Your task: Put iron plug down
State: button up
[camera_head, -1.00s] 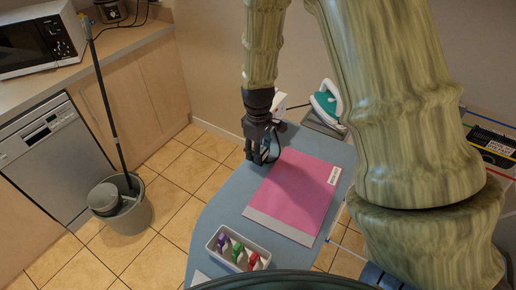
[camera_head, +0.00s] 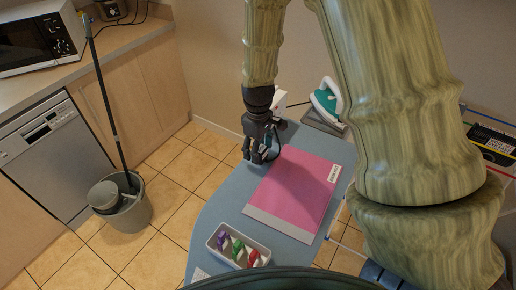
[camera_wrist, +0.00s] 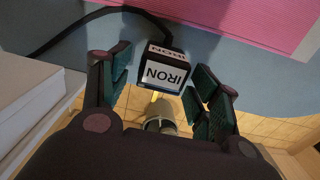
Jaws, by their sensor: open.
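The iron plug (camera_wrist: 167,70) is a dark block with white labels reading IRON in the wrist view. A black cord runs from it to the left. My gripper (camera_wrist: 160,90) is open, with one finger on each side of the plug and gaps between. The plug is by the edge of the blue-grey ironing board (camera_wrist: 245,75); I cannot tell whether it rests on the board. In the head view my gripper (camera_head: 258,157) is low over the board's far left part, and the plug is mostly hidden there.
A pink folder (camera_head: 293,190) lies on the board right of my gripper. A white tray (camera_head: 239,246) with several coloured items is at the near end. A teal-and-white iron (camera_head: 325,101) stands at the far end. A white box (camera_wrist: 30,100) is close left in the wrist view.

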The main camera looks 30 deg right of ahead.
notch_tip(320, 180, up, 12)
jog(key=b, duration=0.2)
dwell(0.5)
dwell(0.5)
